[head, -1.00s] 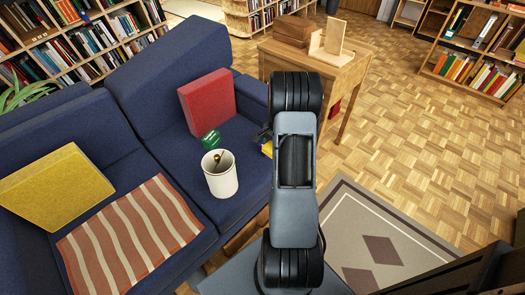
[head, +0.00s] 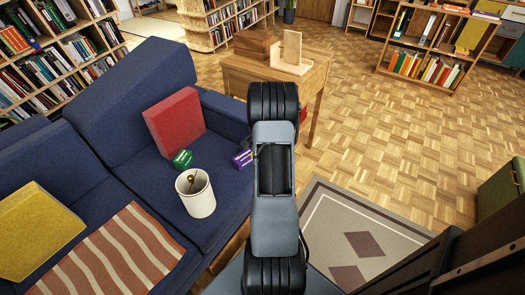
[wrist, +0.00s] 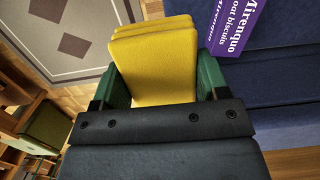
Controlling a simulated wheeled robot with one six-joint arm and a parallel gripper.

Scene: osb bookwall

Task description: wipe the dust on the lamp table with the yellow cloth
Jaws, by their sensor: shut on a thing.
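The yellow cloth (wrist: 155,60) is a thick folded pad in the wrist view. My gripper (wrist: 158,84) is shut on it, with a green finger at each side. In the head view, the gripper and cloth are hidden behind my arm. A wooden table (head: 240,72) stands beyond the sofa's far end, partly behind my arm. I cannot tell whether it is the lamp table, and I see no dust on it.
The blue sofa (head: 108,205) holds a red cushion (head: 174,122), a yellow cushion (head: 35,230), a striped cloth (head: 125,250), a green box (head: 182,159) and a purple box (head: 243,159). Brown boxes and a wooden bookend (head: 292,48) occupy the wooden table.

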